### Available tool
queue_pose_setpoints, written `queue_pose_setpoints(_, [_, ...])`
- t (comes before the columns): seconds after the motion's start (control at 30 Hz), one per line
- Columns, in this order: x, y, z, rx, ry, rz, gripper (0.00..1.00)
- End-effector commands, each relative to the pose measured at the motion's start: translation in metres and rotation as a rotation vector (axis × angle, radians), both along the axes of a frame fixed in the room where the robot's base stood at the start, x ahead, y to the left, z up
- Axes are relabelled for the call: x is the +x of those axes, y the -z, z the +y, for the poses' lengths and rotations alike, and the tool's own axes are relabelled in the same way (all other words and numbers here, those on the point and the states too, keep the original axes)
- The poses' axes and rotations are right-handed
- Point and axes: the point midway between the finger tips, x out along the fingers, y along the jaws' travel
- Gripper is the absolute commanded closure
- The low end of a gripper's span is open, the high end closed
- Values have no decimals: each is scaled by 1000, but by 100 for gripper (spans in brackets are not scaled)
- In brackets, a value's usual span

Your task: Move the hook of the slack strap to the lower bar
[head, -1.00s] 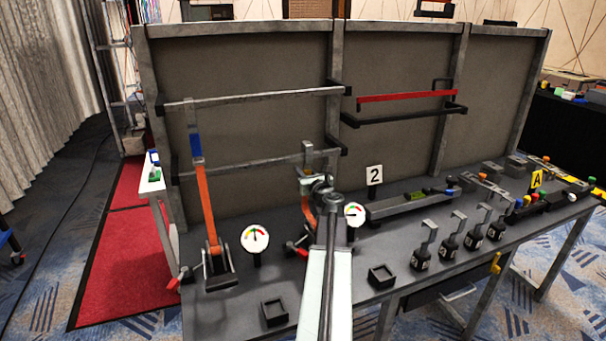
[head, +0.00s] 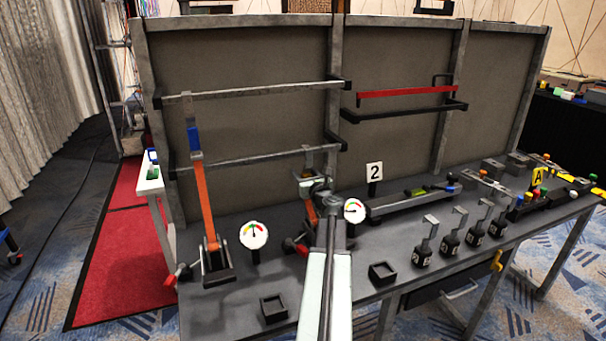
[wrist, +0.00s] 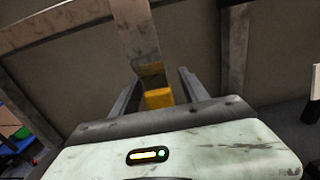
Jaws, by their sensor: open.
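The left strap (head: 203,205) is orange with a blue piece, and runs taut up to a grey hook (head: 188,100) at the upper bar (head: 255,91). In the wrist view the hook's plate (wrist: 138,40) rises above a yellow block (wrist: 158,97). My gripper (head: 315,178) is open, its fingers on either side of the yellow block. Contact is unclear.
Two dial gauges, left (head: 253,235) and right (head: 354,210), stand on the bench (head: 225,305). Small black trays (head: 274,307) lie near the front edge. A red bar (head: 405,92) and several upright levers (head: 452,240) are to the right.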

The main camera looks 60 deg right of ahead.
Motion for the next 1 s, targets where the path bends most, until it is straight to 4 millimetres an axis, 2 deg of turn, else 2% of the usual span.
queue_pose_setpoints(0.17, [-10, 0, 8, 0, 1, 0, 47])
queue_pose_setpoints(0.5, [-59, 0, 46, 0, 0, 0, 47])
queue_pose_setpoints(1.0, [-59, 0, 48, 0, -6, 0, 47])
